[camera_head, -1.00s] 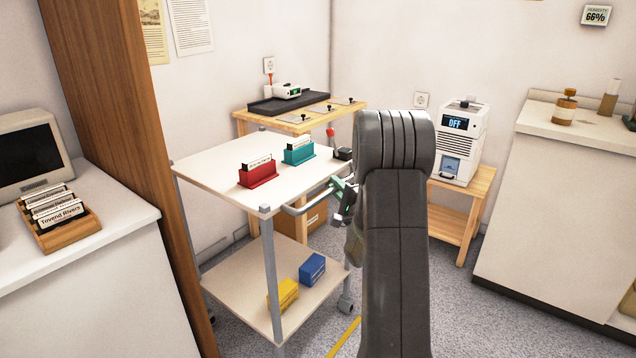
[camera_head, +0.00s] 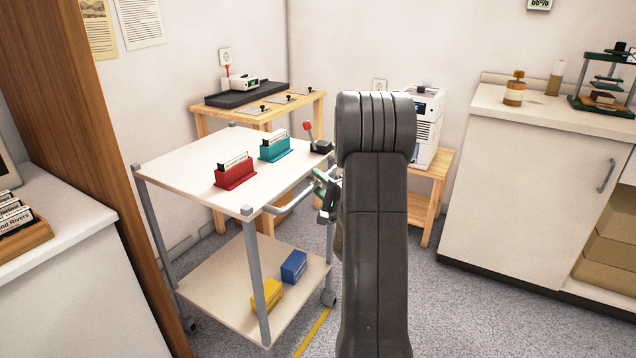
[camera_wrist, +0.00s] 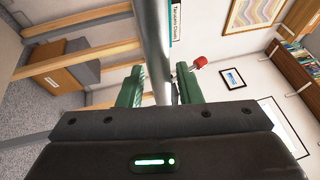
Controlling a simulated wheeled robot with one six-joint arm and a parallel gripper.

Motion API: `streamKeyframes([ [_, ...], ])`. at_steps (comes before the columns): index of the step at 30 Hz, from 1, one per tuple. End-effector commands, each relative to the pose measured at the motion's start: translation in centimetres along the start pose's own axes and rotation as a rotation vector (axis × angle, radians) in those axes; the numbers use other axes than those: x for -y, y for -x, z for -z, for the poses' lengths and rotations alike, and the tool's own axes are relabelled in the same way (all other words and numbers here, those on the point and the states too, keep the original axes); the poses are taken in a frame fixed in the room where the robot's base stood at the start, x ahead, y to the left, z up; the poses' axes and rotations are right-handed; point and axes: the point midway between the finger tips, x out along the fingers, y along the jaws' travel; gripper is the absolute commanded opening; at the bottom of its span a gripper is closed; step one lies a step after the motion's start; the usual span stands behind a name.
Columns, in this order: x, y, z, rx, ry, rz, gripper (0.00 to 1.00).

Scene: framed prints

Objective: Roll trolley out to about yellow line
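The white-topped trolley (camera_head: 190,160) stands upright on grey legs and casters, partly out past a wooden panel. Its grey bar handle (camera_head: 291,204) sticks out on the right side. My gripper (camera_head: 327,188) is at the far end of this handle. Finger contact is partly hidden. The yellow line (camera_head: 312,335) lies on the floor beside the trolley's right caster (camera_head: 330,298); my arm may hide part of it.
On the trolley top are a red holder (camera_head: 235,178), a teal holder (camera_head: 275,151) and a red-knobbed lever (camera_head: 316,140). Yellow (camera_head: 267,294) and blue (camera_head: 294,266) boxes sit on the lower shelf. A wooden bench (camera_head: 318,104) stands behind.

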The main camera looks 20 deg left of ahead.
Motion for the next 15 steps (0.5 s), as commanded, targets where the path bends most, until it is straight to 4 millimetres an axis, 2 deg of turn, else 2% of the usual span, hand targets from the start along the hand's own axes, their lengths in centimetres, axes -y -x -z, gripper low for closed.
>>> streamKeyframes([
  [10, 0.1, 0.1, 0.0, 0.000, 0.000, 0.001, 0.38],
  [15, 0.2, 2.0, 0.1, -0.003, 0.000, 0.000, 0.38],
])
